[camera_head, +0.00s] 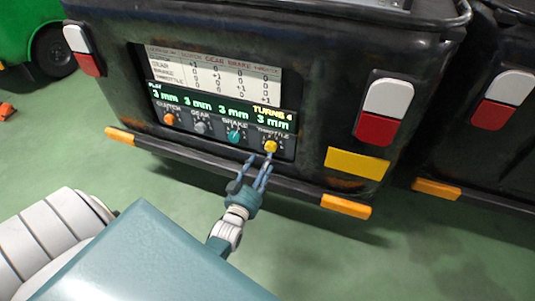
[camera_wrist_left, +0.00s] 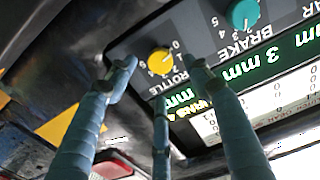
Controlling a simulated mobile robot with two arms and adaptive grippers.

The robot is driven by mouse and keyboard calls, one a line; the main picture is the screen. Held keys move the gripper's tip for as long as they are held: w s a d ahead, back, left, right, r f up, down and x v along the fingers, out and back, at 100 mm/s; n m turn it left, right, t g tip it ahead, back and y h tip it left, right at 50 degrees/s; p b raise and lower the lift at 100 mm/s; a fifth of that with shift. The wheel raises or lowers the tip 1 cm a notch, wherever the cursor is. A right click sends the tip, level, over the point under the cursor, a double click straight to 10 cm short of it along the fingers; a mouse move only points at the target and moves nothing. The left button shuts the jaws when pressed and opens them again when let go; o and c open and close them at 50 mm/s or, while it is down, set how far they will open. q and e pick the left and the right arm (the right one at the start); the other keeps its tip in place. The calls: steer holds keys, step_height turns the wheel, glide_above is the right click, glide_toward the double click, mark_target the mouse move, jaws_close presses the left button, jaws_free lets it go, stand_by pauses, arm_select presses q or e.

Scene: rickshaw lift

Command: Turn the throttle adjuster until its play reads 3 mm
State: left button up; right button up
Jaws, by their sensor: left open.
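The throttle adjuster is a yellow knob (camera_head: 270,147) at the right end of the knob row on the rickshaw's rear panel. It also shows in the left wrist view (camera_wrist_left: 159,60). The play display (camera_head: 273,122) above it reads 3 mm for throttle, and the other three knobs' readings are also 3 mm. My left gripper (camera_head: 262,166) is open, its fingertips just in front of and below the yellow knob. In the left wrist view its fingers (camera_wrist_left: 156,70) stand on either side of the knob; I cannot tell whether they touch it. My right gripper is not in view.
The orange clutch knob (camera_head: 168,119), grey gear knob (camera_head: 201,127) and teal brake knob (camera_head: 233,136) sit left of it. A printed table (camera_head: 215,75) is above. The dark bumper (camera_head: 220,165) runs below the panel. Another dark vehicle (camera_head: 500,110) stands at right.

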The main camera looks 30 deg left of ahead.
arm_select(q)
steer(key=v, duration=0.5)
steer(key=shift+s, duration=0.35)
steer(key=shift+d, duration=0.1)
